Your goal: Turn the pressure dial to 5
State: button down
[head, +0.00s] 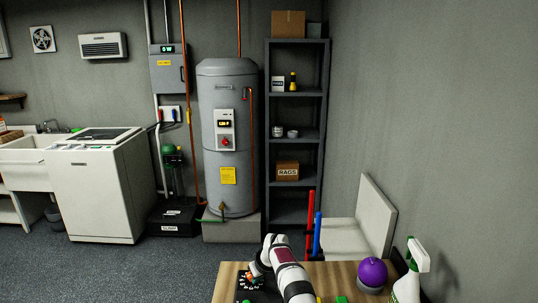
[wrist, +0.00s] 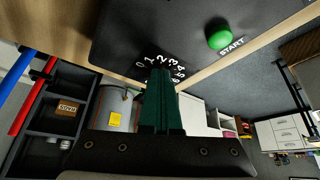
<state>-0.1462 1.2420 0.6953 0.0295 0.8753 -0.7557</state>
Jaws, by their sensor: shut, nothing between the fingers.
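The pressure dial shows as a dark numbered scale (wrist: 151,57) on a dark panel (wrist: 130,25) in the wrist view. White numerals starting at 0 run around it, and several are legible. A round green button (wrist: 219,39) marked START is on the same panel. My gripper (wrist: 160,75) is shut and empty, its dark green fingers together over the dial, hiding its middle. I cannot tell whether they touch it, or where the dial points. In the head view my gripper (head: 255,273) is over the dial (head: 244,280) on the wooden table (head: 228,270).
A purple ball (head: 372,271) on a dark stand and a white spray bottle (head: 408,283) stand right on the table. Red (head: 310,215) and blue (head: 317,235) upright rods rise behind my arm. A water heater (head: 228,130) and shelf (head: 297,120) stand farther back.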

jog(key=shift+a, duration=0.25)
jog(key=shift+s+d, duration=0.2)
jog(key=shift+s, duration=0.15)
jog(key=shift+r, duration=3)
jog(key=shift+s+d+r, duration=0.1)
